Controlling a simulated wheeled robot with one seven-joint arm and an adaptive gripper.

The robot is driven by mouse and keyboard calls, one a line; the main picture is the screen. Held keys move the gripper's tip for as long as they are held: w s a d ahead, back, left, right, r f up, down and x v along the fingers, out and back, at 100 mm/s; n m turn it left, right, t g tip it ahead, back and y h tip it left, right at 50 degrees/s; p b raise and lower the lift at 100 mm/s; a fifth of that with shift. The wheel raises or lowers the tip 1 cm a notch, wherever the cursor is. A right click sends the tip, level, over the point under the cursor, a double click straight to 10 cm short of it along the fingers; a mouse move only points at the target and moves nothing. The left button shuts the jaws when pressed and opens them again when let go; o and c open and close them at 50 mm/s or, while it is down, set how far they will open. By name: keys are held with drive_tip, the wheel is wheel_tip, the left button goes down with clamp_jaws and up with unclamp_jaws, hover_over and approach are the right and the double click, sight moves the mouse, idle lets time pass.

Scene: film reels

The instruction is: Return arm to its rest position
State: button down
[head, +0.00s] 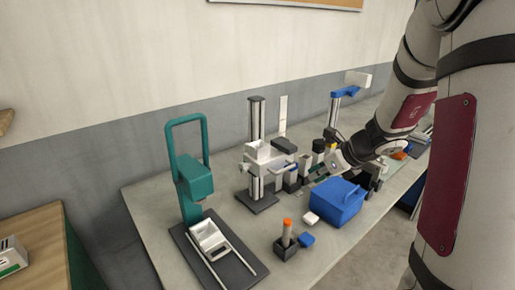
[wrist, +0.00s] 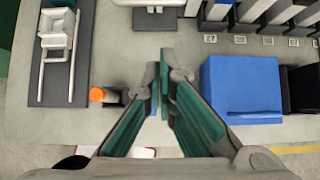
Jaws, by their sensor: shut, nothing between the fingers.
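My gripper (wrist: 164,85) is shut and empty in the wrist view, its green-padded fingers meeting at the tips. It hangs over the table (wrist: 160,40) near the front edge, between an orange-capped bottle (wrist: 97,94) on the left and a blue box (wrist: 240,85) on the right. In the head view my arm reaches in from the right, and the gripper end is near the blue box (head: 338,203). The fingertips there are small and partly lost among the dark objects behind.
A green press (head: 190,165) stands at the table's left end. A grey column stand (head: 256,150) and a blue-topped stand (head: 345,95) stand further back. The orange-capped bottle (head: 287,232) sits in a dark holder. Labelled slots line the back right in the wrist view.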

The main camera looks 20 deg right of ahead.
drive_tip(key=s+a+r+n+g+y, duration=0.1)
drive_tip(key=s+a+r+n, duration=0.4)
drive_tip(key=a+n, duration=0.3)
drive_tip(key=s+a+r+n+g+y, duration=0.1)
drive_tip(key=s+a+r+n, duration=0.4)
drive_tip(key=a+n, duration=0.4)
drive_tip(key=s+a+r+n+h, duration=0.1)
drive_tip(key=s+r+n+h, duration=0.2)
drive_tip(key=s+n, duration=1)
drive_tip(key=shift+s+r+n+h, duration=0.2)
drive_tip(key=shift+s+n+h, duration=0.2)
drive_tip(key=shift+n+h, duration=0.55)
drive_tip(key=shift+n+y, duration=0.25)
